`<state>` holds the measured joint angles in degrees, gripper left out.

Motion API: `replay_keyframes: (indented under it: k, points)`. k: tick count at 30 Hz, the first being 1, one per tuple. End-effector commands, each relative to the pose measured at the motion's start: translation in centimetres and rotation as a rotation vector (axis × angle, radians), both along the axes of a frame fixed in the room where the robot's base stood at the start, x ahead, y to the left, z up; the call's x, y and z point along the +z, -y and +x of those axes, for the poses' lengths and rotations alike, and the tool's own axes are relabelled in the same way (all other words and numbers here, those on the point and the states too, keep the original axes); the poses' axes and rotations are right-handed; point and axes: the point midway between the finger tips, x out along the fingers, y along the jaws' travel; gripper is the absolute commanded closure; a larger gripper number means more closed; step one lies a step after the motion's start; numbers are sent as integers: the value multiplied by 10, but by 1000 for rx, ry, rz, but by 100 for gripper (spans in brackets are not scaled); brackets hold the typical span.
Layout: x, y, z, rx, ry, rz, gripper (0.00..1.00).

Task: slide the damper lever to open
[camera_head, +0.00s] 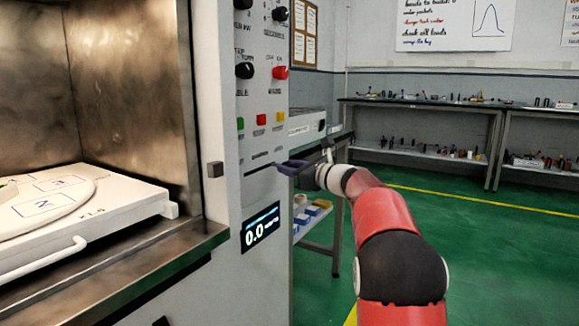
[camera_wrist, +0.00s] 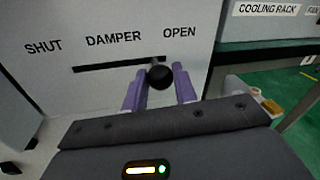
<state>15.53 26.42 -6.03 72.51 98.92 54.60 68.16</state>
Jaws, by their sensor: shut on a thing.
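The damper lever has a round black knob (camera_wrist: 160,76) that sits near the right end of a dark horizontal slot, toward the OPEN label (camera_wrist: 179,32). The slot (camera_wrist: 110,64) runs from below SHUT to below OPEN on a white panel. My gripper (camera_wrist: 160,84) has its purple fingers on both sides of the knob and is shut on it. In the head view my gripper (camera_head: 290,166) reaches the slot on the control panel (camera_head: 245,140) from the right. The lever's knob is hidden there behind the fingers.
The open chamber with a white tray (camera_head: 110,208) stands at the left. A small dark block (camera_head: 215,169) sticks out left of the panel. A display (camera_head: 262,229) reads 0.0. In the wrist view, a cooling rack label (camera_wrist: 266,9) is at the right. Green floor lies open beyond.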

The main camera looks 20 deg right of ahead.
Motion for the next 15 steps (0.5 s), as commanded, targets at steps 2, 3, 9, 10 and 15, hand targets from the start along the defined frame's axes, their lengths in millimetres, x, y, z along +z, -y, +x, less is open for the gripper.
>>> replay_keyframes:
  k: [2,3,9,10,15]
  points:
    - [2,3,1,-11,4,2,68]
    - [2,3,1,-11,4,2,63]
    - [2,2,1,-9,2,1,50]
    - [2,2,1,-9,2,1,50]
    - [1,3,-1,-8,2,1,50]
